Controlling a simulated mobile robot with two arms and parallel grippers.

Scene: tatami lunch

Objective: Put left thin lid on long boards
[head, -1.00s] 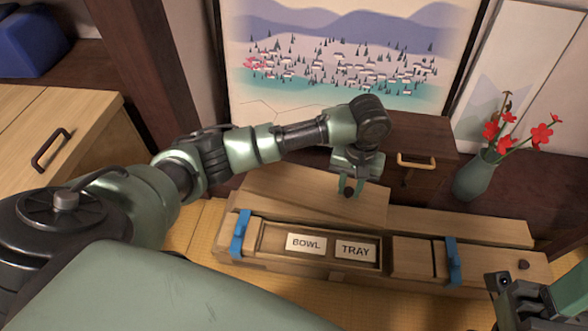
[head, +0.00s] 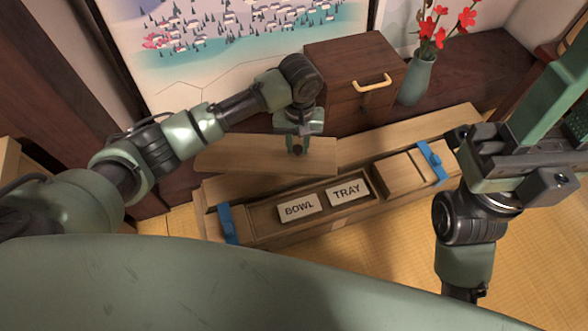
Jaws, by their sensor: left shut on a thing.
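My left gripper (head: 297,148) is shut on the knob of a thin wooden lid (head: 235,155). The lid is roughly level over the left part of the long wooden boards (head: 425,128), behind the open compartment. I cannot tell whether it touches them. The lid hides the boards beneath it. My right gripper (head: 468,160) is at the right, near the right blue strap; its jaws do not show clearly.
The long box has an open compartment with BOWL (head: 299,207) and TRAY (head: 347,191) labels. Blue straps (head: 228,224) (head: 431,160) cross both ends. Behind stand a drawer cabinet (head: 350,75) and a vase of red flowers (head: 416,78). Tatami (head: 375,260) is clear in front.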

